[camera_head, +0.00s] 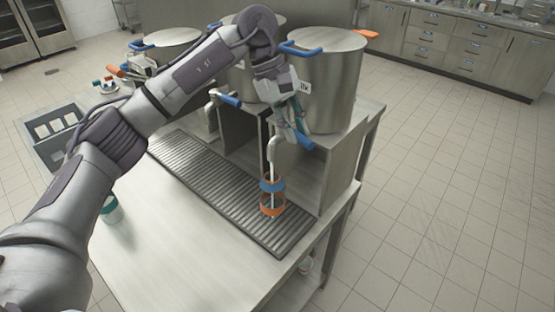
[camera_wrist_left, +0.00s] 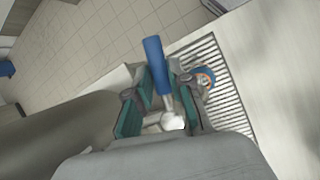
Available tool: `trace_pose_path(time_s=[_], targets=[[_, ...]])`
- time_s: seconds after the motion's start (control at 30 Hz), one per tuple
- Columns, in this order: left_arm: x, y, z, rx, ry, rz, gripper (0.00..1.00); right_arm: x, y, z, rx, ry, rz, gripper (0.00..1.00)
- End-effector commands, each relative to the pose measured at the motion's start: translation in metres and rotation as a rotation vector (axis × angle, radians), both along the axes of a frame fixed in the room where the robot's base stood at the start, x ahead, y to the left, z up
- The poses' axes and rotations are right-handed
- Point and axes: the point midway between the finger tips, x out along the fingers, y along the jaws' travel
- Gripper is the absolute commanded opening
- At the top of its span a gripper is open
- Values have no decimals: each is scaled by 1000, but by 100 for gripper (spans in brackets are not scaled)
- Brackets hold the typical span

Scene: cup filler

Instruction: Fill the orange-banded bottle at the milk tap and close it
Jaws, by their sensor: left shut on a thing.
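The bottle (camera_head: 271,208) is clear, with an orange band low down and a blue band higher up. It stands upright on the drain grate, under the spout (camera_head: 276,145) of the right-hand tap. Its fill level and cap are too small to tell. My left gripper (camera_head: 297,124) is shut on this tap's blue handle (camera_head: 304,141). In the left wrist view the handle (camera_wrist_left: 155,62) sticks out between the two teal-padded fingers (camera_wrist_left: 158,95). The bottle's blue-and-orange top (camera_wrist_left: 204,77) shows just right of the fingers. My right gripper is out of view.
Large steel pots, including one above this tap (camera_head: 334,75), stand on the raised shelf. A second blue tap handle (camera_head: 229,99) is to the left. A white-and-teal container (camera_head: 111,211) stands on the table beside my arm. A grey crate (camera_head: 38,128) is at left.

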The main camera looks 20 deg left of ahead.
Motion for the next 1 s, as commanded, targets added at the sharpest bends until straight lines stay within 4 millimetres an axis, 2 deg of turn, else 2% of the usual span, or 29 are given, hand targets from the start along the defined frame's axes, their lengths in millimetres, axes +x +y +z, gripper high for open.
trace_pose_path(time_s=[0.13, 0.47, 0.77, 1.0], targets=[[-3, 3, 0, 1, 0, -85, 0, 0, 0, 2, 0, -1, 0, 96], [-4, 4, 1, 1, 0, -121, 0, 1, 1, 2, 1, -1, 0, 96], [-12, 14, 0, 1, 0, -374, 0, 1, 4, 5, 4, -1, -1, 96], [-12, 15, 0, 1, -1, -392, 0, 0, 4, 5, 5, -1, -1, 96]])
